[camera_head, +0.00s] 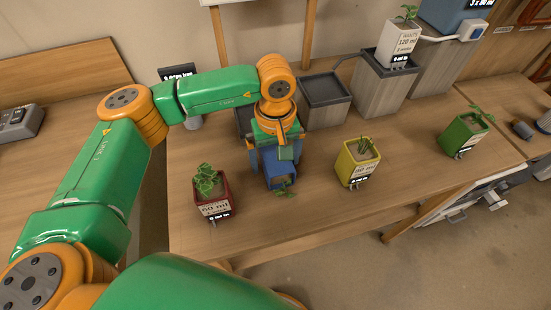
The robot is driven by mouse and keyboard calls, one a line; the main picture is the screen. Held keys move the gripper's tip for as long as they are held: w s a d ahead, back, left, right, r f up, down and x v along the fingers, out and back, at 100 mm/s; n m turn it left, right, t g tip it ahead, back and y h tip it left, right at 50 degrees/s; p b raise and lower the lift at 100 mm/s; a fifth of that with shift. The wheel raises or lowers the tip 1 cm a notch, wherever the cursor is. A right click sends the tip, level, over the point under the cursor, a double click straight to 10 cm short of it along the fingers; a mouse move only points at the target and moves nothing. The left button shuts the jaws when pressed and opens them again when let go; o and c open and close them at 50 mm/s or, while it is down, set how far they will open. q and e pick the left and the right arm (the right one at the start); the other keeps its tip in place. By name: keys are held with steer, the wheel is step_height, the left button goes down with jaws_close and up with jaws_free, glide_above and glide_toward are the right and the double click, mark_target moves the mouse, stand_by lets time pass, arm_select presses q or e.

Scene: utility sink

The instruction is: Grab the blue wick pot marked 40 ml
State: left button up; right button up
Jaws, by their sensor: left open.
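The blue pot (271,172) stands on the wooden bench between a red pot and a yellow pot, with a small green plant at its near side. Its marking cannot be read from here. My left gripper (284,152) is directly over the blue pot, pointing down, and hides its top and far side. The jaws are open; whether a finger touches the pot cannot be told. My right gripper is not in view.
A red pot (216,207) marked 60 ml stands left of the blue pot. A yellow pot (354,170) and a green pot (458,137) stand to the right. A white pot (396,45) marked 120 ml sits on a wooden block behind, near a dark tray (324,89).

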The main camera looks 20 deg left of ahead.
arm_select(q)
steer(key=shift+d, duration=0.1)
jaws_close()
